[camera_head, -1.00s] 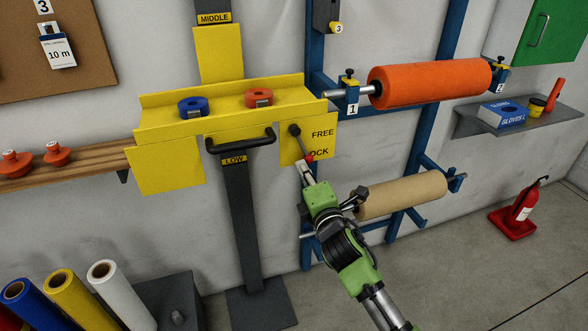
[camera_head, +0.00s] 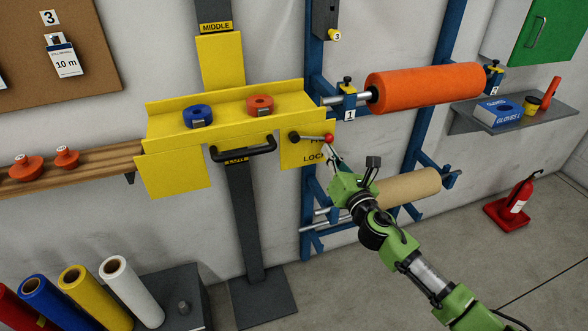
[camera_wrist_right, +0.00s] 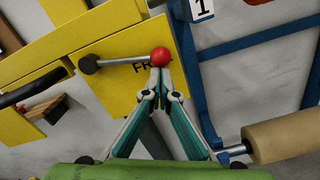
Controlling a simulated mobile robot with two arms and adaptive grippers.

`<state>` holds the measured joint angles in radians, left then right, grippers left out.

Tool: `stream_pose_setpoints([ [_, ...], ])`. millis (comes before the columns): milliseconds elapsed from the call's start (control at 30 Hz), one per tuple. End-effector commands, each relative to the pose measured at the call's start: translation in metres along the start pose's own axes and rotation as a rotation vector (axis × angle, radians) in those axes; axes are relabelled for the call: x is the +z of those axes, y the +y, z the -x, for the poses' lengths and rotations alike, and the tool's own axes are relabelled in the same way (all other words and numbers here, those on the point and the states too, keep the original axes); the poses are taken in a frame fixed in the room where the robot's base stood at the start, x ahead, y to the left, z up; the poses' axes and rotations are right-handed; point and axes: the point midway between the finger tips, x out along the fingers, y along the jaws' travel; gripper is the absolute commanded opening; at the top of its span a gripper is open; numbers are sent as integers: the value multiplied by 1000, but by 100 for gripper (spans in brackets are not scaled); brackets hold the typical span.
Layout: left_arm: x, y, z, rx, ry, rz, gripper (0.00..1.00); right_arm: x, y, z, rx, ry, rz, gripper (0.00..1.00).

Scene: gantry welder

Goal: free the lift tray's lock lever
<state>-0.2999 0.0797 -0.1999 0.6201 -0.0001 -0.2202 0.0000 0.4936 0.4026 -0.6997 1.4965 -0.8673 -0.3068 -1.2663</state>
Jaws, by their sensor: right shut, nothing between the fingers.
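The yellow lift tray (camera_head: 225,127) is on a dark post at the wall. Its lock lever (camera_head: 311,138) has a dark pivot and a red ball knob (camera_head: 329,139). The lever points right, nearly level, across the word FREE, above the word LOCK on the yellow plate. The lever (camera_wrist_right: 118,62) and knob also show in the wrist view. My right gripper (camera_head: 330,149) is shut and empty, its fingertips (camera_wrist_right: 160,73) just under the knob. They look to be touching it or very close. My left gripper is out of view.
A black handle (camera_head: 243,150) is at the tray's front. Blue (camera_head: 198,116) and orange (camera_head: 260,105) tape rolls sit on the tray. To the right, a blue rack (camera_head: 313,80) holds an orange roll (camera_head: 425,87) and a brown roll (camera_head: 408,187), the brown one partly behind my arm.

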Motion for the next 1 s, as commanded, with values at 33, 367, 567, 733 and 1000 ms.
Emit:
stream_pose_setpoints([
  [33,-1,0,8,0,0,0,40,9,1,-1,1,-2,39,0],
  [367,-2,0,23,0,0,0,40,24,1,-1,11,0,216,0],
  [567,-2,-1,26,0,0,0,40,27,1,-2,13,-1,262,0],
  [733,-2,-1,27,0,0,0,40,28,1,-2,14,-2,274,0],
  [1000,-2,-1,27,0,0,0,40,29,2,-2,14,-3,274,0],
])
